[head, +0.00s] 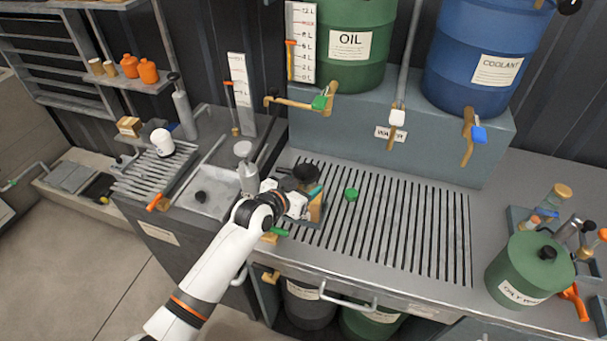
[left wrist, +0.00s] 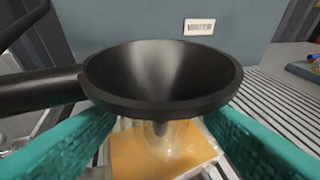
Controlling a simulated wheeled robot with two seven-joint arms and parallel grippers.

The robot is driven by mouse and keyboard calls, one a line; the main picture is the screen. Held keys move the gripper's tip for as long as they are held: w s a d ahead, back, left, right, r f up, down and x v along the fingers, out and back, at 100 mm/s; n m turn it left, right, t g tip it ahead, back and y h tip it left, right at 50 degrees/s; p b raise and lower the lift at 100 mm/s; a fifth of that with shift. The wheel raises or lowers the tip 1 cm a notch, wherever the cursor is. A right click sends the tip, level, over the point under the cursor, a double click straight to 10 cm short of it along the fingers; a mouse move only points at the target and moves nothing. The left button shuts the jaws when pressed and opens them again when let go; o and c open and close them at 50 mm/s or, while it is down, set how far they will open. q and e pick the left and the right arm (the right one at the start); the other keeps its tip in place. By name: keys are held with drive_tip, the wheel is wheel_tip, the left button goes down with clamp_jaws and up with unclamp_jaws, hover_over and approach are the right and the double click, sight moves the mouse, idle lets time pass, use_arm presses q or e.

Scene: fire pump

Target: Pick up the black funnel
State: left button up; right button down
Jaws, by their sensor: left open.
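The black funnel (head: 306,172) is at the left end of the slatted grate. In the left wrist view the funnel (left wrist: 160,75) fills the middle, with its wide bowl upright and its long black handle running left. Its lower part is over a tan block (left wrist: 160,155), and a clear piece shows beneath the bowl. My left gripper (left wrist: 160,140) is open, with one teal finger on each side below the funnel's rim. The rim hides part of the fingers, so I cannot tell whether they touch it. My right gripper is in neither view.
A green oil drum (head: 358,45) and a blue coolant drum (head: 485,50) stand on a raised block behind the grate (head: 420,235). A green oily waste can (head: 530,270) is at the right. The grate's middle is mostly clear.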

use_arm(q)
drive_tip(key=c, duration=1)
drive_tip(key=shift+r, duration=0.15)
drive_tip(key=shift+c, duration=0.2)
